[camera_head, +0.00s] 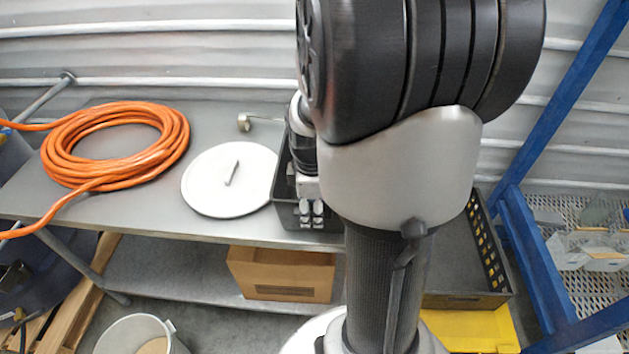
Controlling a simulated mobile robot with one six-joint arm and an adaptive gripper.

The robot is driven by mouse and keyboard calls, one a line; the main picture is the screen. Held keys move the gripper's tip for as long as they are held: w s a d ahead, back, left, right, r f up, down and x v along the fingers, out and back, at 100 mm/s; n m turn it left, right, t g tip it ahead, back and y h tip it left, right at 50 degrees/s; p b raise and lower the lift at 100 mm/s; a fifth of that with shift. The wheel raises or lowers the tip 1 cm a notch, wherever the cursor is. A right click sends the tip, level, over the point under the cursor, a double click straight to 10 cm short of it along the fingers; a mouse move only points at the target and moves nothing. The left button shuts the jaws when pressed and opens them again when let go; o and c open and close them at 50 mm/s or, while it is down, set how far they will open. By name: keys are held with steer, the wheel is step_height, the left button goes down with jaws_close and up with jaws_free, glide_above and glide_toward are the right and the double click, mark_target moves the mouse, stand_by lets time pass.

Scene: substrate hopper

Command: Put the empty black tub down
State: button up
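A black tub (289,217) is at the right part of the grey metal table, close to the front edge. My arm hides much of its right side and interior, so I cannot see whether it is empty. I cannot tell whether its base touches the tabletop. My gripper (311,212) points down at the tub, with its pale fingertips against or in front of the tub's near wall. The view is too small to tell whether the fingers are closed on the wall.
A round white lid (215,190) lies just left of the tub. A coiled orange hose (62,160) lies further left. A cardboard box (282,272) is on the lower shelf. A black crate (455,265) and blue rack (535,260) stand right. A bucket (127,331) is in front.

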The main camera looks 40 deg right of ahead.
step_height(320, 180, down, 2)
steer(key=shift+d, duration=0.1)
steer(key=shift+r, duration=0.1)
jaws_close()
stand_by(0.4)
stand_by(0.4)
